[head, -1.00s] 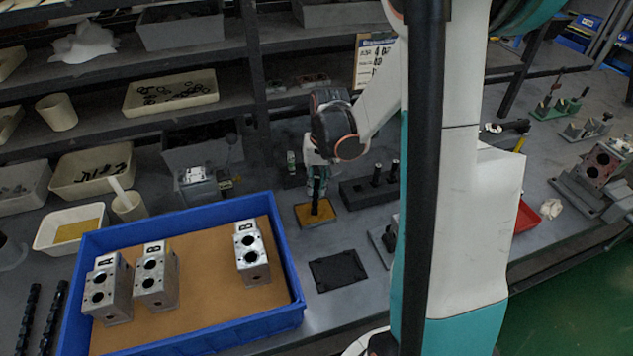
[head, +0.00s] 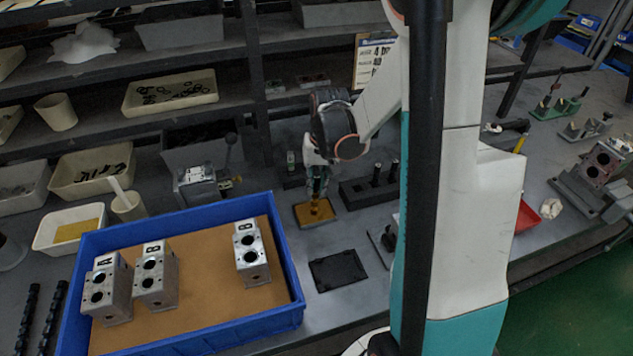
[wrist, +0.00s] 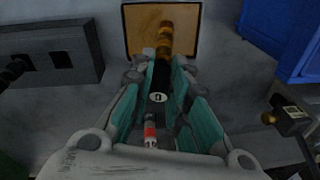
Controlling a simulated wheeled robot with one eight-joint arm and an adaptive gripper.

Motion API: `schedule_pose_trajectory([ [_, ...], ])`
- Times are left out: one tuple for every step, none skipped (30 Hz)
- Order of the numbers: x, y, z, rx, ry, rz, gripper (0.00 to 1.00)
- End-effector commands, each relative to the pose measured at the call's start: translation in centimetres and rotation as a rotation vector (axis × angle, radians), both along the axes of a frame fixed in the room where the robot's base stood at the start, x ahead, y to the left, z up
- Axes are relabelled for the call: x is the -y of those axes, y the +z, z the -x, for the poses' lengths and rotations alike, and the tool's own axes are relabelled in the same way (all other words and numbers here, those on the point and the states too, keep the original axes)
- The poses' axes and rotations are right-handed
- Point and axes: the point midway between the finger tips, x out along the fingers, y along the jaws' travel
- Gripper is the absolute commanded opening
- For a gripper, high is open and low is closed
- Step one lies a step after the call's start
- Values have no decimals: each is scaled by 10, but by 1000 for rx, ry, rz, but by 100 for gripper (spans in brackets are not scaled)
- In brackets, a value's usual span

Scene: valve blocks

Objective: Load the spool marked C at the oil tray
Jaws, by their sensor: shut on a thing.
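My gripper (head: 318,180) is shut on a spool (head: 318,208) and holds it upright over the oil tray (head: 328,219), a small dark-rimmed tray with an amber floor. In the wrist view the spool (wrist: 165,38) runs out between my gripper's teal fingers (wrist: 160,90), with its far part shiny amber against the tray (wrist: 134,28). Its near end is dark with a round white mark, whose letter I cannot read surely. The spool's tip appears down at the tray floor; exact contact is unclear.
A dark rack (head: 360,195) with two upright spools stands right of the tray. A blue bin (head: 190,340) holds valve blocks marked A (head: 107,290) and B (head: 155,275), plus another (head: 252,255). A flat black pad (head: 337,270) lies in front.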

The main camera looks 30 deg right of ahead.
Motion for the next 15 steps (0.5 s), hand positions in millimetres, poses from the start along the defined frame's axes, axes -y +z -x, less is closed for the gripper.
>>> schedule_pose_trajectory([
  [-1, 0, 1, -2, 0, -1, 0],
  [-1, 1, 1, -2, 0, -1, 0],
  [-1, 2, 1, -2, 0, -1, 0],
  [-1, 4, 1, -1, 0, 0, 0],
  [-1, 6, 1, -1, 0, 0, 0],
  [-1, 9, 1, -1, 0, 0, 0],
  [-1, 11, 1, -1, 0, 0, 0],
  [-1, 14, 1, -1, 0, 0, 0],
  [0, 17, 1, -1, 0, 0, 0],
  [0, 19, 1, -1, 0, 0, 0],
  [0, 21, 0, -1, 0, 0, 0],
  [0, 24, 0, -1, 0, 0, 0],
  [0, 27, 0, -1, 0, 0, 0],
  [0, 29, 0, -1, 0, 0, 0],
  [0, 32, 0, -1, 0, 0, 0],
])
